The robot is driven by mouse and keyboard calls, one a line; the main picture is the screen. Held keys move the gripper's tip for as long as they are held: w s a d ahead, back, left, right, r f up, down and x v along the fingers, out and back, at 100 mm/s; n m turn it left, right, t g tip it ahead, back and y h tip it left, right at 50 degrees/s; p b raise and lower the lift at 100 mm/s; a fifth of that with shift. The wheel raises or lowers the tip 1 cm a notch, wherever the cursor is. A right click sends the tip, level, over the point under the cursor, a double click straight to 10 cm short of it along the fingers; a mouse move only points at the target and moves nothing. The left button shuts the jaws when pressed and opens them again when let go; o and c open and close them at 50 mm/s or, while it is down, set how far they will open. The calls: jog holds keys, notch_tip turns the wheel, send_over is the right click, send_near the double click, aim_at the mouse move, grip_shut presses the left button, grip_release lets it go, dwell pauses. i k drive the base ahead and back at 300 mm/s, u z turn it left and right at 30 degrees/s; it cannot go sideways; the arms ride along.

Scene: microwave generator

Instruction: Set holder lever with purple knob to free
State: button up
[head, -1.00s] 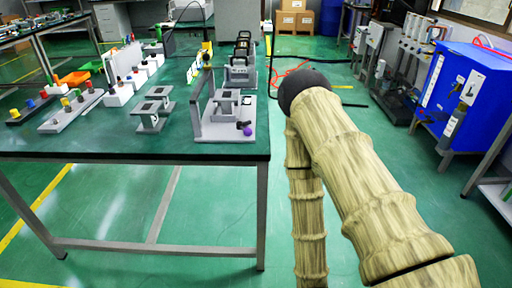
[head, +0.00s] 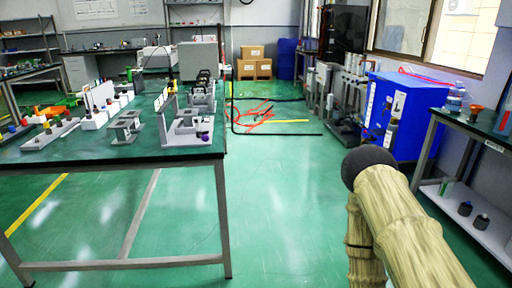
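The purple knob (head: 205,137) shows near the right front corner of the green-topped table (head: 60,172). It sits at the front of a light grey holder (head: 186,126) with an upright plate on its left side. The lever itself is too small to make out, so its position cannot be told. My arm is at the lower right, over the floor and well apart from the holder. My gripper does not show; only arm links and a dark rounded joint are in view.
Several other fixtures, such as a grey stand (head: 126,126), stand left of the holder. Open green floor lies right of the table. A blue cabinet (head: 400,115) and a shelf bench (head: 470,190) stand at the right. Red cable (head: 258,115) lies on the floor farther back.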

aim_at(205, 137)
jog(key=z, duration=0.25)
jog(key=k, duration=0.25)
jog(key=u, duration=1)
jog(key=i, duration=0.65)
jog(key=u, duration=0.5)
